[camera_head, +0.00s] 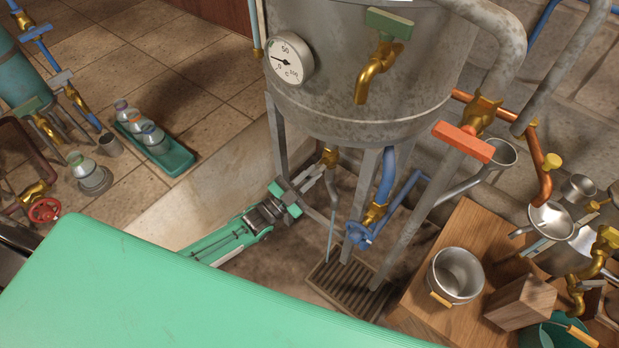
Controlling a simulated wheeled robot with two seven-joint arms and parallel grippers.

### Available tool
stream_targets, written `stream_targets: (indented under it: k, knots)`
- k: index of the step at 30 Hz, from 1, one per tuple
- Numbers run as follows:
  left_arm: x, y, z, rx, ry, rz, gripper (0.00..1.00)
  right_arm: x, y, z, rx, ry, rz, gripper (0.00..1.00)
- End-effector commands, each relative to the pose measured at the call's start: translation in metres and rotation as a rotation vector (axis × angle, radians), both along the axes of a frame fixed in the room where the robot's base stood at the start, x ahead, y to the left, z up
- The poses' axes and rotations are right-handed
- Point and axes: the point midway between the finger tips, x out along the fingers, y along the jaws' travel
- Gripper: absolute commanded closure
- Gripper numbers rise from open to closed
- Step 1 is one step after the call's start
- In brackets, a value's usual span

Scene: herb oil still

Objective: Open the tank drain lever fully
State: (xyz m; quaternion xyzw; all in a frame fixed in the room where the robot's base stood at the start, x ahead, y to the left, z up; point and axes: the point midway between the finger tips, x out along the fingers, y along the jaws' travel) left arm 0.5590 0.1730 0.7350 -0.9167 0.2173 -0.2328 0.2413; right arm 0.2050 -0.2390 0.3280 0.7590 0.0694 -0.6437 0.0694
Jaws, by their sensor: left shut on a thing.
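The metal tank (365,75) stands on legs at the centre top. Under its bottom is the brass drain valve (330,157), with a pipe running down from it. My left gripper (315,175) reaches in from the lower left beneath the tank. Its fingers are shut on the drain lever at this valve. The lever itself is mostly hidden by the fingers, so its exact angle cannot be told. My right gripper is not in view.
A tank leg stands close to the gripper. A red-orange handle (463,141) is further right. A wooden table (420,290) holds a metal pot (456,272).

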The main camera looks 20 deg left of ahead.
Motion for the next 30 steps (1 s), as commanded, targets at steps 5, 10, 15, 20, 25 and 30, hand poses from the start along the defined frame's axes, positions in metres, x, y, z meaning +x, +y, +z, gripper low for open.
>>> stream_targets:
  k: [5, 10, 15, 20, 25, 30]
  knots:
    - [-0.001, -0.001, -0.004, -0.158, 0.061, 0.001, 1.0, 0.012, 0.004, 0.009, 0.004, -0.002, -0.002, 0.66]
    - [-0.001, -0.002, -0.003, -0.298, 0.112, 0.001, 1.0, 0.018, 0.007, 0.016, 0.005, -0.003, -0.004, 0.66]
    - [-0.002, -0.002, -0.003, -0.415, 0.154, 0.001, 1.0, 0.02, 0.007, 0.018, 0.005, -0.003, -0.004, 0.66]
    - [-0.002, -0.003, -0.003, -0.496, 0.184, 0.001, 1.0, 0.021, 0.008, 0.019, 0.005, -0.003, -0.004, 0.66]
    - [-0.002, -0.003, -0.003, -0.55, 0.204, 0.001, 1.0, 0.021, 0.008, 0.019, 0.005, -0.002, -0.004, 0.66]
    - [-0.002, -0.003, -0.003, -0.576, 0.213, 0.001, 1.0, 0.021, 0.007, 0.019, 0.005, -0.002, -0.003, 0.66]
